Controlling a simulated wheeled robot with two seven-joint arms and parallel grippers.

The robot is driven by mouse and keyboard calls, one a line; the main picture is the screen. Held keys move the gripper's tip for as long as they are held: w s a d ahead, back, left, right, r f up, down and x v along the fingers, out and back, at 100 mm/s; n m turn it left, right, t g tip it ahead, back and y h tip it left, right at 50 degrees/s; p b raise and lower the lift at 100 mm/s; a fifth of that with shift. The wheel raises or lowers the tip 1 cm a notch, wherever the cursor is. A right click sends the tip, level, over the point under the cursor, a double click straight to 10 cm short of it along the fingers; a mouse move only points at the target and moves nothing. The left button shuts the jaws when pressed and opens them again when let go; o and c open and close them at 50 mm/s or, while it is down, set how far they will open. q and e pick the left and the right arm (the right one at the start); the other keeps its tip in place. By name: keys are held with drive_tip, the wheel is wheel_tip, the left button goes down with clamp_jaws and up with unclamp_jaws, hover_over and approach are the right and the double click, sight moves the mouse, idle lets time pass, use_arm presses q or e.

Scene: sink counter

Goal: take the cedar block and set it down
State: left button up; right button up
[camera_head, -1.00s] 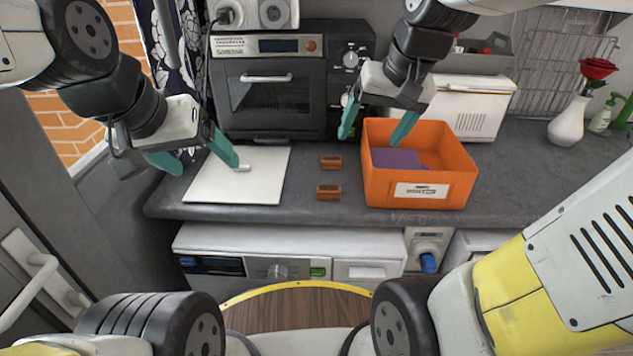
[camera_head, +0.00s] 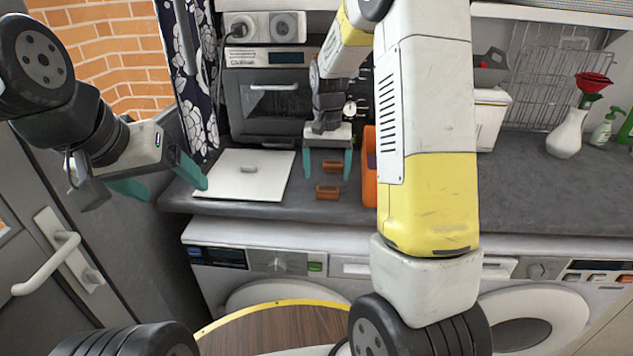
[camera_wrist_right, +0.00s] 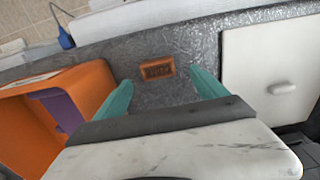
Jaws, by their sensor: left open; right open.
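Two small reddish-brown blocks lie on the grey counter in the head view, a far one (camera_head: 332,167) and a near one (camera_head: 327,192); I cannot tell which is cedar. My right gripper (camera_head: 327,165) is open and empty, pointing down with its fingers at either side of the far block in the picture. In the right wrist view one block (camera_wrist_right: 157,70) shows between and beyond the open fingertips (camera_wrist_right: 160,78). My left gripper (camera_head: 172,188) is open and empty, at the left of the white board.
A white board (camera_head: 225,184) with a small grey handle lies left of the blocks. An orange box (camera_head: 369,185) stands right of them, mostly hidden by my right arm; the wrist view shows its purple content (camera_wrist_right: 62,108). An oven (camera_head: 268,100) stands behind; a vase (camera_head: 567,135) is far right.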

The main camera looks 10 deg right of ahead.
sight(328, 188)
drive_tip(key=f, duration=0.4)
drive_tip(key=shift+s+d+f, duration=0.1)
drive_tip(key=shift+d+f, duration=0.1)
drive_tip(key=shift+f, duration=0.2)
drive_tip(key=c, duration=1.4)
drive_tip(key=shift+c, duration=0.2)
drive_tip(key=shift+r, duration=0.15)
